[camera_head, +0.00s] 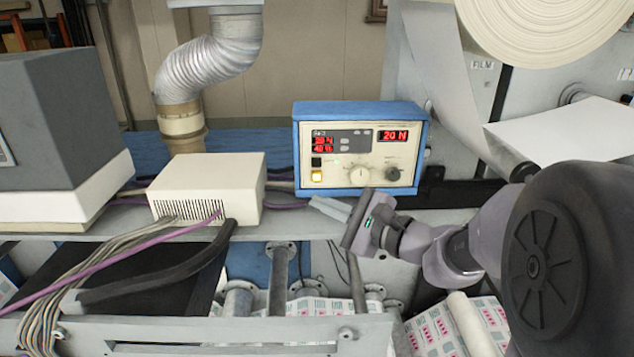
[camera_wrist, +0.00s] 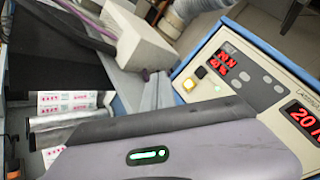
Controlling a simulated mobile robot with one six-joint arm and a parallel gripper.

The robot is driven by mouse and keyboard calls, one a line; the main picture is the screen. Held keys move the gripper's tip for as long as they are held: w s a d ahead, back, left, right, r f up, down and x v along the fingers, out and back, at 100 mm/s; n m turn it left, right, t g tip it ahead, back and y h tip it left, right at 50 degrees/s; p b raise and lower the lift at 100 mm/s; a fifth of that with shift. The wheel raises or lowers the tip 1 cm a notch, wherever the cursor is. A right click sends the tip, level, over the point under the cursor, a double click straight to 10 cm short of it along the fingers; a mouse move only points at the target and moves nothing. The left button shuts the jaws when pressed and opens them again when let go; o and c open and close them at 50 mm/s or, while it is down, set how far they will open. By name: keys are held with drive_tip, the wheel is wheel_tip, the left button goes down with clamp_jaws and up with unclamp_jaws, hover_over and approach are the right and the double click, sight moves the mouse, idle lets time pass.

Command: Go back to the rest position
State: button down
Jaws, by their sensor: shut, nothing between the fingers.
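My gripper (camera_head: 331,208) is in front of the blue-framed control box (camera_head: 361,107), just below its lower edge in the head view. Its fingers are shut and empty. In the wrist view the fingers (camera_wrist: 150,92) point towards the shelf beside the control box (camera_wrist: 240,85), whose panel fills the right side. The panel has red displays, a lit yellow button (camera_wrist: 189,85) and knobs. The display at its right reads 20 N in the head view. My arm comes in from the right. I cannot tell whether the gripper touches the box.
A cream vented box (camera_head: 207,187) with cables stands left of the control box, and a large grey unit (camera_head: 55,115) is at the far left. A film roll (camera_head: 545,25) hangs at the upper right. Printed web (camera_head: 325,306) and metal rollers lie below the shelf.

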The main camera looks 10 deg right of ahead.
drive_tip(key=s+a+f+n+g+h, duration=0.1)
drive_tip(key=s+a+f+n+g, duration=0.1)
drive_tip(key=s+a+n+g, duration=0.5)
drive_tip(key=s+a+f+n+g+h, duration=0.1)
drive_tip(key=s+a+f+n, duration=0.3)
drive_tip(key=s, duration=0.7)
drive_tip(key=s+d+r+n+t+h, duration=0.1)
drive_tip(key=s+d+r+n+h, duration=0.1)
drive_tip(key=s+d+n+h, duration=0.4)
drive_tip(key=s+f+m+g+b, duration=0.1)
drive_tip(key=s+f+m+b, duration=0.1)
drive_tip(key=f+b, duration=2.9)
wheel_tip(320, 180, down, 4)
drive_tip(key=shift+s+d+r, duration=0.1)
drive_tip(key=shift+s+d, duration=0.25)
drive_tip(key=shift+s, duration=0.15)
